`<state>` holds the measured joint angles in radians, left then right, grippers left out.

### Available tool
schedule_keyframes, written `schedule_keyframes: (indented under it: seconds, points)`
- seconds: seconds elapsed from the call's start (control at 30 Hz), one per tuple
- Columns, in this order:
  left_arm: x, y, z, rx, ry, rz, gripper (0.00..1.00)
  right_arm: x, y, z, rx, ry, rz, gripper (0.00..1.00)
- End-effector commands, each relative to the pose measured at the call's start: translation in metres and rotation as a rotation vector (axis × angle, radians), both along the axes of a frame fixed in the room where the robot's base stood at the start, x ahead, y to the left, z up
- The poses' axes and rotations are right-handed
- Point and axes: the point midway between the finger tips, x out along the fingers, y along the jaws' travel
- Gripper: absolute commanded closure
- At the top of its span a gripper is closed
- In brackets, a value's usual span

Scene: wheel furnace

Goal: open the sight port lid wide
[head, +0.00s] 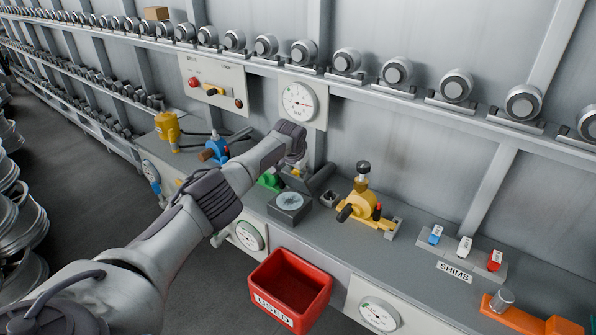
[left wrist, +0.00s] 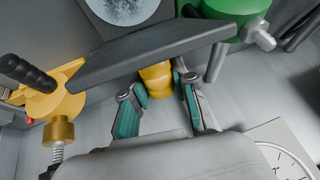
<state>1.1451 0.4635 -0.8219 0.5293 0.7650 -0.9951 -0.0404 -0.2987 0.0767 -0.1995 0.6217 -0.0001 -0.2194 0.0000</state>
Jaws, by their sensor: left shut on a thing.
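The sight port (head: 289,205) is a dark box with a round pale glass on top, on the grey bench. Its dark flat lid (head: 318,181) stands raised and tilted at the back of the box, leaving the glass uncovered. In the left wrist view the lid (left wrist: 150,48) crosses in front of part of the glass (left wrist: 124,8). My left gripper (head: 296,167) is behind the lid, shut on its yellow knob (left wrist: 156,80), which sits between the teal finger pads (left wrist: 158,108). The arm hides part of the bench. My right gripper is not in view.
A yellow valve with a black handle (head: 362,207) stands close on the right; a green fitting (head: 269,181) is close on the left. A wall gauge (head: 300,102) is just above my wrist. A red USED bin (head: 290,288) hangs in front.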

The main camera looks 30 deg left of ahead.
Motion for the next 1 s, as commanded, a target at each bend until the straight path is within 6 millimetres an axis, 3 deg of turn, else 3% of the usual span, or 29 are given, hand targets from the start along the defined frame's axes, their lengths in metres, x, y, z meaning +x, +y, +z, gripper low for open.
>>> schedule_keyframes:
  seconds: [0.17,0.2,0.37,0.77,1.0]
  points:
    - [0.000,0.000,0.000,0.001,-0.001,-0.001,1.00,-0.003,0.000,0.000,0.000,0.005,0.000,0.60]
    - [0.000,0.000,0.000,0.001,-0.001,-0.001,0.71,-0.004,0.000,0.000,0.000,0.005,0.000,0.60]
    - [0.000,0.000,0.000,0.001,-0.001,-0.001,0.46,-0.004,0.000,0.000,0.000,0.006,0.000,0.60]
    - [-0.001,0.000,0.003,0.000,-0.001,0.000,0.46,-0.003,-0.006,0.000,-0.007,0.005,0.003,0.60]
    - [-0.012,-0.003,0.023,0.000,-0.004,-0.003,0.46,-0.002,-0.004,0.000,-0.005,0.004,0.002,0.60]
